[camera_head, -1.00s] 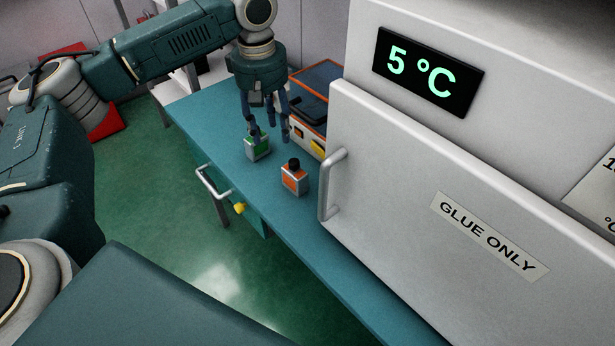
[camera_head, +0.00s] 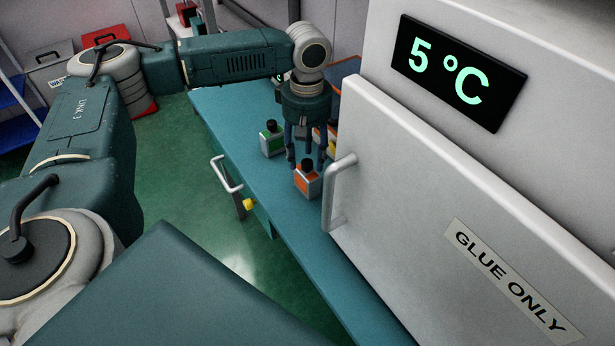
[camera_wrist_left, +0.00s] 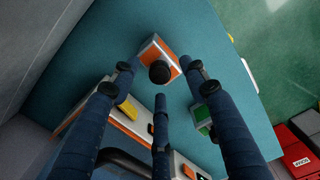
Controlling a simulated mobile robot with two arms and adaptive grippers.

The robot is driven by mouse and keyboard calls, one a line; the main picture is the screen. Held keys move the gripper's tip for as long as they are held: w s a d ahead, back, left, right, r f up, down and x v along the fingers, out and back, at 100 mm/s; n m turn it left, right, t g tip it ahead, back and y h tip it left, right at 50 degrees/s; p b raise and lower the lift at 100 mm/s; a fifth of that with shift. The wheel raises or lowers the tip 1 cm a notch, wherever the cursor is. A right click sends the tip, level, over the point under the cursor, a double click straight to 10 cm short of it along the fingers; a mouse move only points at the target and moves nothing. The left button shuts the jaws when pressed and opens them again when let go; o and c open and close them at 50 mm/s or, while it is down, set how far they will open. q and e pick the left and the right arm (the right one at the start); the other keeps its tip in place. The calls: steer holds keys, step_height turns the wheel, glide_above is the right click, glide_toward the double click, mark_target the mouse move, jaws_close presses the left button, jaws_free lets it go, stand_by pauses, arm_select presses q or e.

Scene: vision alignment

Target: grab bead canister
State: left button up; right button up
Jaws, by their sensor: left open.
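Two small square bottles with black caps stand upright on the teal bench; I cannot tell which is the bead canister. One has an orange label (camera_head: 307,184), the other a green label (camera_head: 271,144). My left gripper (camera_head: 306,158) points down with its fingers spread and empty, just behind and above the orange-labelled bottle. In the left wrist view, that bottle (camera_wrist_left: 153,54) lies just beyond the fingertips (camera_wrist_left: 165,84), with no clear contact. The green-labelled bottle (camera_wrist_left: 200,114) is partly hidden by a finger. My right gripper is not in view.
A white cabinet marked "GLUE ONLY" (camera_head: 400,190), with a bar handle (camera_head: 338,193), stands close on the right. An orange-trimmed box (camera_wrist_left: 105,120) is behind the gripper. The teal bench (camera_head: 228,112) is clear at the far left and in front.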

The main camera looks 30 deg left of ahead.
mark_target(307, 176)
arm_select(q)
step_height(307, 176, down, 2)
steer(key=shift+f, duration=0.35)
steer(key=shift+c, duration=1.1)
steer(key=c, duration=0.8)
jaws_close()
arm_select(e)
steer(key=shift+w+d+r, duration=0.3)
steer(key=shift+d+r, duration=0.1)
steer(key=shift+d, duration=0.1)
arm_select(q)
steer(key=shift+w, duration=0.1)
